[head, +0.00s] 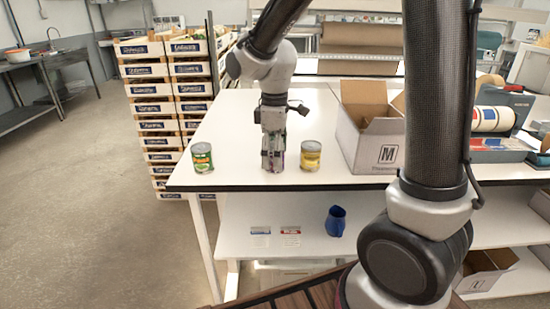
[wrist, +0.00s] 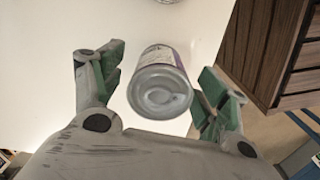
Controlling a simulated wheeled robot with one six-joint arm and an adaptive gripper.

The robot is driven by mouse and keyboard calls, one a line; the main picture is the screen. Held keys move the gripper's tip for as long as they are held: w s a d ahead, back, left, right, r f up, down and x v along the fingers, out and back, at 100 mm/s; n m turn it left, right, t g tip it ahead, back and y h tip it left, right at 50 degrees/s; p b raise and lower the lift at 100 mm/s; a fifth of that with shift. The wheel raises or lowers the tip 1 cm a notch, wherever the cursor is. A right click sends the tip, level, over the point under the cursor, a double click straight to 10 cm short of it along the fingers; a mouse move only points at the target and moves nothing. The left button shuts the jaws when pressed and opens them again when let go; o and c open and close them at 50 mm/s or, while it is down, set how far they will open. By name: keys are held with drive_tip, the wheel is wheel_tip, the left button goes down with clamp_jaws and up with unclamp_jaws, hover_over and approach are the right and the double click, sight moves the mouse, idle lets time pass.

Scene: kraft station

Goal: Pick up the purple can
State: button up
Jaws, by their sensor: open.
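The purple can (wrist: 160,85) stands on the white table, its silver end facing the camera in the wrist view and a strip of purple label showing. In that view my gripper (wrist: 163,78) is open, with one green-padded finger on each side of the can. The can appears to lie between the fingers, with visible gaps on both sides. In the head view my gripper (head: 272,158) points down at the table's front part and hides most of the can; only a trace of purple shows by the fingers.
A green can (head: 202,157) stands left of my gripper and a yellow can (head: 310,155) stands close on its right. An open cardboard box (head: 378,150) is farther right. A blue jug (head: 336,221) sits on the lower shelf. The table (head: 230,120) behind the green can is clear.

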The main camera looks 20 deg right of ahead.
drive_tip(key=shift+f, duration=0.8)
drive_tip(key=c, duration=1.2)
